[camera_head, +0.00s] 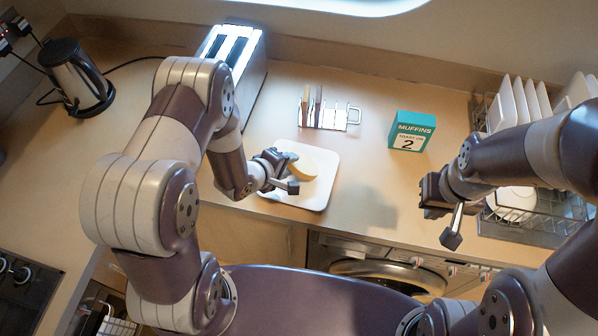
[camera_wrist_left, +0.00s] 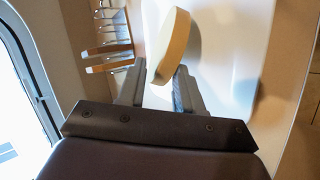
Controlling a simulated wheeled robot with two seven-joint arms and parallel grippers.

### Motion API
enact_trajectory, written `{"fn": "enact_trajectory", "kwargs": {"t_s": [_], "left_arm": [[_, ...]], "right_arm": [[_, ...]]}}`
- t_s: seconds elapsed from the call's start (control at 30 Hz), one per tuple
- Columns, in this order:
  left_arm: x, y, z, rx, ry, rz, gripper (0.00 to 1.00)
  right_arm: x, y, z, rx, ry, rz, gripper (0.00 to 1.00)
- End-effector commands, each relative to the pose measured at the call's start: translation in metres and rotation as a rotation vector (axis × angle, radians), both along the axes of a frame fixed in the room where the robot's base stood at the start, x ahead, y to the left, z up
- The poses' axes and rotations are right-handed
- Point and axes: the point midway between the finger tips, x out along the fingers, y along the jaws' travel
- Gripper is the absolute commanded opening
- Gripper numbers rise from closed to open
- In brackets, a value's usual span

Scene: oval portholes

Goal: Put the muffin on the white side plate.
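The muffin (camera_head: 304,168), a pale round disc with a tan side, is over the white side plate (camera_head: 318,200) on the counter. My left gripper (camera_head: 289,174) is beside the muffin at its left, low over the plate, with its fingers spread. In the left wrist view the muffin (camera_wrist_left: 172,42) shows nearly edge-on and tilted. Its near end is by the fingertips of the left gripper (camera_wrist_left: 160,68), and the plate (camera_wrist_left: 228,50) shows behind. I cannot tell whether the muffin touches the plate. My right gripper (camera_head: 442,222) hangs away to the right, apart from the plate, seemingly empty.
A toaster (camera_head: 248,65) stands behind my left arm. A toast rack (camera_head: 330,113) and a teal muffin box (camera_head: 411,131) stand behind the plate. A dish rack (camera_head: 545,222) with plates is at the right, a kettle (camera_head: 76,75) at the far left.

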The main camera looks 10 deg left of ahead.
Motion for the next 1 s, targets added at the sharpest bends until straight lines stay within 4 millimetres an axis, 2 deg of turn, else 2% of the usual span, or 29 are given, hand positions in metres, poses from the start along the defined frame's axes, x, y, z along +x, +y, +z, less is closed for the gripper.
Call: {"fn": "enact_trajectory", "kwargs": {"t_s": [0.2, 0.5, 0.67, 1.0], "left_arm": [[-0.001, 0.001, 0.002, 0.0, 0.0, 0.0, 0.35], [-0.031, 0.017, 0.037, -0.001, 0.002, 0.003, 0.35], [-0.048, 0.026, 0.05, 0.0, 0.002, 0.002, 0.35], [-0.055, 0.029, 0.051, 0.0, 0.0, 0.0, 0.35]], "right_arm": [[0.0, 0.0, 0.002, 0.0, 0.0, 0.0, 0.0], [0.0, 0.0, 0.043, 0.0, 0.0, 0.0, 0.0], [0.0, 0.0, 0.06, 0.0, 0.0, 0.0, 0.0], [0.0, 0.0, 0.061, 0.0, 0.0, 0.0, 0.0]]}}
